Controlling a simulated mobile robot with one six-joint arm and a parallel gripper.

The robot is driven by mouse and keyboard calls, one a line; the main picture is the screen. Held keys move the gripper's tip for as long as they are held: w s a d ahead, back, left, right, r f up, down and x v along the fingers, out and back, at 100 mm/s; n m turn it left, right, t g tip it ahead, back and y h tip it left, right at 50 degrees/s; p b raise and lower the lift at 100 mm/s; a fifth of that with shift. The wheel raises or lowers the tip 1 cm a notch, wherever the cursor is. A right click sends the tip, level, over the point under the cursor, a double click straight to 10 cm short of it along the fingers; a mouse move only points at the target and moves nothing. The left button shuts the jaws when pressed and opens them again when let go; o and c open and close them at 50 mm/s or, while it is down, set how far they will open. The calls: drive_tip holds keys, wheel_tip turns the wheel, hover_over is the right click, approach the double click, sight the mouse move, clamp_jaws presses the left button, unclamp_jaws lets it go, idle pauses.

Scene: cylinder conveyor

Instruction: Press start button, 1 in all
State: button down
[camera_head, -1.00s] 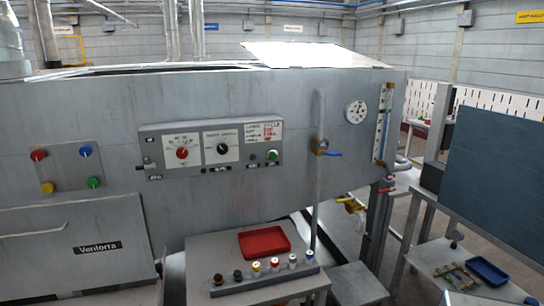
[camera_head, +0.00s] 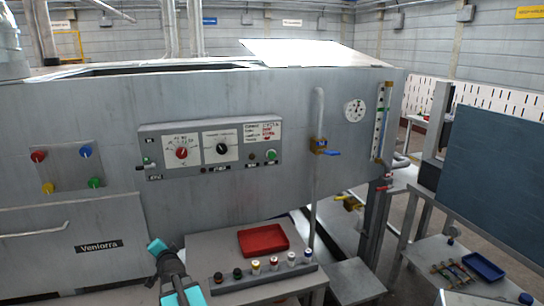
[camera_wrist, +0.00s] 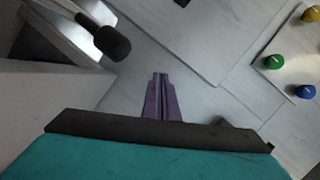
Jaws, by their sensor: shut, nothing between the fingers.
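The grey control panel (camera_head: 232,143) on the machine's front has a red knob, a black knob and a green round button (camera_head: 271,155) at its right end. No readable label says which control is the start button. My arm (camera_head: 168,262) shows at the bottom of the head view, below and left of the panel. The panel's side fills the left of the wrist view, with a black-tipped lever (camera_wrist: 112,43).
A plate with red, blue, yellow and green knobs (camera_head: 94,182) is left of the panel; its green knob (camera_wrist: 273,62) shows in the wrist view. A table (camera_head: 216,248) below holds a red tray (camera_head: 262,240) and a rack of several small cylinders. A vertical pipe (camera_head: 317,190) stands right.

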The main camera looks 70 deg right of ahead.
drive_tip(key=s+d+r+m+h, duration=0.35)
drive_tip(key=s+d+r, duration=0.3)
drive_tip(key=d, duration=0.25)
drive_tip(key=m+g+h, duration=1.1)
drive_tip(key=m+g, duration=0.1)
drive_tip(key=m, duration=0.4)
approach(272, 155)
drive_tip(key=s+a+r, duration=0.2)
drive_tip(key=s+r, duration=0.1)
drive_tip(key=s, duration=0.5)
drive_tip(key=shift+a+r, duration=0.1)
drive_tip(key=shift+r, duration=0.1)
drive_tip(key=shift+w+p, duration=0.1)
drive_tip(key=shift+p, duration=0.25)
drive_tip(key=w+d+p, duration=0.2)
drive_tip(key=w+d, duration=0.3)
drive_tip(key=d, duration=0.2)
drive_tip(key=shift+w, duration=0.2)
